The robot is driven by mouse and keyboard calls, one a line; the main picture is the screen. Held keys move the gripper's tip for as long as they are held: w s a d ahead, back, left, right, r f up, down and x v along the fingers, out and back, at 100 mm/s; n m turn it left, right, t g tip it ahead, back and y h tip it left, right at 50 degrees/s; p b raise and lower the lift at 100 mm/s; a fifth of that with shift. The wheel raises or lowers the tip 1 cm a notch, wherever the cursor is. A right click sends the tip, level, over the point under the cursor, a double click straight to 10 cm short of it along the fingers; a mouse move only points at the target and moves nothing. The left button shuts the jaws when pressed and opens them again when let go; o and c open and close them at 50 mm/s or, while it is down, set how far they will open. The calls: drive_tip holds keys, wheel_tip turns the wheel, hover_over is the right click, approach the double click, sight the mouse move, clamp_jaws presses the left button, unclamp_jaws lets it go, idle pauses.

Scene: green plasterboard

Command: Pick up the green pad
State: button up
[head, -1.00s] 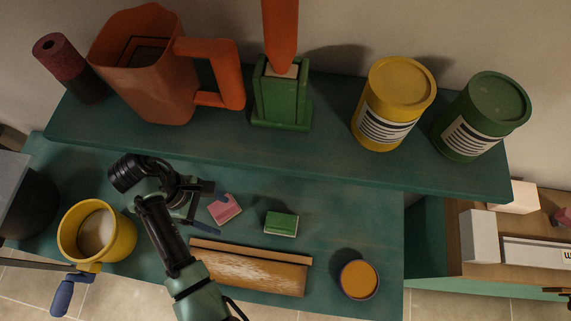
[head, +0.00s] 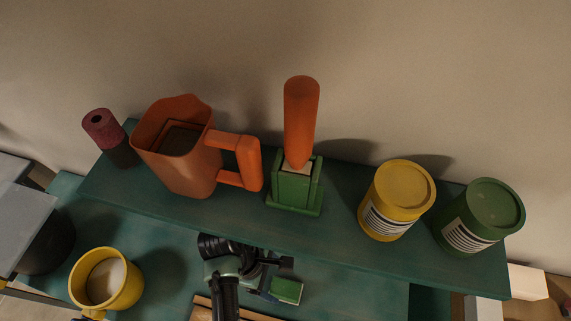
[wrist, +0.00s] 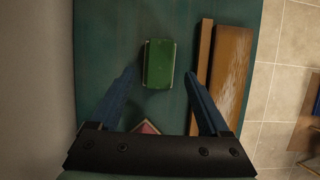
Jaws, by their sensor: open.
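The green pad (head: 287,290) is a small block with a pale edge, lying flat on the lower teal shelf. In the wrist view the pad (wrist: 159,64) lies ahead of and between the lines of my two blue fingers. My gripper (wrist: 160,84) is open and empty, and the pad is not held. In the head view my gripper (head: 268,276) is just left of the pad, partly hidden by my arm and the upper shelf edge.
A pink block (wrist: 147,128) lies between my fingers near the palm. A wooden brush-like piece (wrist: 230,70) lies beside the right finger. The upper shelf (head: 340,240) overhangs behind, bearing an orange jug (head: 180,150) and cans. A yellow mug (head: 107,280) stands at left.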

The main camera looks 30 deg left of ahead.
sight(285, 287)
drive_tip(key=x, duration=0.5)
drive_tip(key=shift+d, duration=0.25)
clamp_jaws()
